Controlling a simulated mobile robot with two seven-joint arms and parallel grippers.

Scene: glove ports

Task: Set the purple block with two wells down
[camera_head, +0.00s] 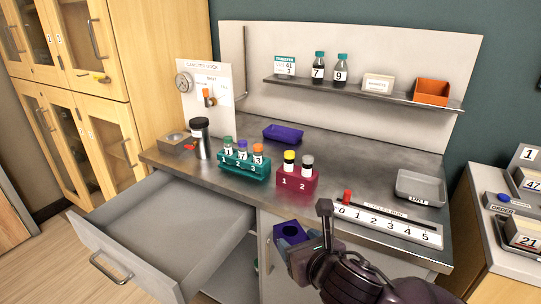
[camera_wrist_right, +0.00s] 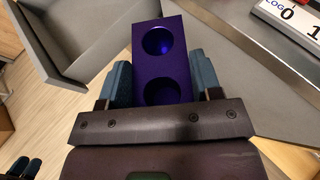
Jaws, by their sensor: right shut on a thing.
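The purple block with two wells (camera_wrist_right: 160,50) is between the fingers of my right gripper (camera_wrist_right: 160,88), which is shut on it. In the wrist view both round wells face the camera. In the head view the block (camera_head: 290,232) is partly hidden by my right gripper (camera_head: 296,246), in front of the counter's front edge. The grey counter (camera_head: 225,193) has bare metal beyond the block. Two dark blue fingertips, seemingly my left gripper (camera_wrist_right: 27,167), show at the lower left of the wrist view; their opening is unclear.
An open, empty drawer (camera_head: 165,235) juts out at the left. A teal rack (camera_head: 243,169), a crimson rack (camera_head: 297,184) and a numbered strip (camera_head: 390,224) stand on the counter. A purple tray (camera_head: 283,134) lies behind, a grey tray (camera_head: 421,188) at right.

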